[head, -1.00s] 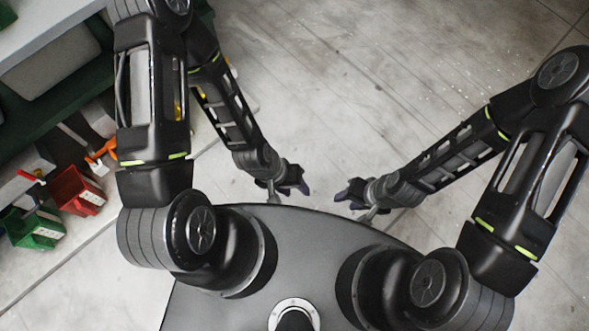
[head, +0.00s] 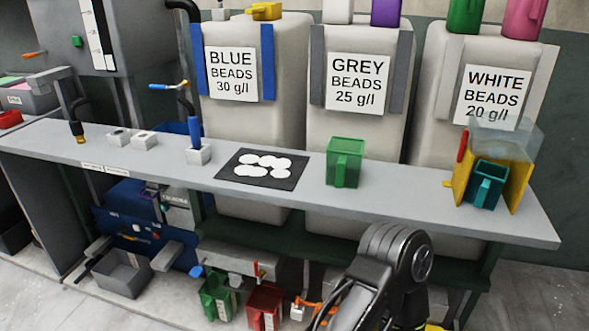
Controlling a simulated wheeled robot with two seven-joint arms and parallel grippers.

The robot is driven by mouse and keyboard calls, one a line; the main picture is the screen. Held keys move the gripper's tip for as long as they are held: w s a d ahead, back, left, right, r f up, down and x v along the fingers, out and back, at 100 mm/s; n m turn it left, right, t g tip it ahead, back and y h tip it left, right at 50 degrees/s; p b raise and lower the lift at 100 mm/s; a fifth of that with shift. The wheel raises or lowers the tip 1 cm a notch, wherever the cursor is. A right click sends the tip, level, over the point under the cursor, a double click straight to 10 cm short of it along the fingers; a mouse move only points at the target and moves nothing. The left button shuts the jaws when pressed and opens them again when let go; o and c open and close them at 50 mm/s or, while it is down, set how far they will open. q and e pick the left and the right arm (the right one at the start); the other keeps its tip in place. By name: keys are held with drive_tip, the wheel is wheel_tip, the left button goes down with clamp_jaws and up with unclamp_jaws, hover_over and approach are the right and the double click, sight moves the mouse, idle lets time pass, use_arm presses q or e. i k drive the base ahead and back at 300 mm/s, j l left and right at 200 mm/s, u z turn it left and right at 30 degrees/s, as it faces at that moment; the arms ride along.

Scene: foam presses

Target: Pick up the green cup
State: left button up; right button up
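A green cup (head: 344,163) stands upright on the grey bench (head: 410,196), right of the black mat. Another green cup (head: 466,15) sits on top of the white-beads tank at the upper right. A dark teal cup (head: 485,186) sits in a yellow holder at the right end of the bench. Part of my arm shows at the bottom, in front of the bench. Neither of my grippers is in view, so I cannot see whether they are open or shut.
A black mat (head: 240,180) with white round pieces lies left of the cup. Large bead tanks (head: 358,122) stand behind the bench. Green (head: 216,298) and red (head: 264,306) containers are below it. The bench around the green cup is clear.

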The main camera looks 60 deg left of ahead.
sight(344, 156)
drive_tip(key=u, duration=1.7)
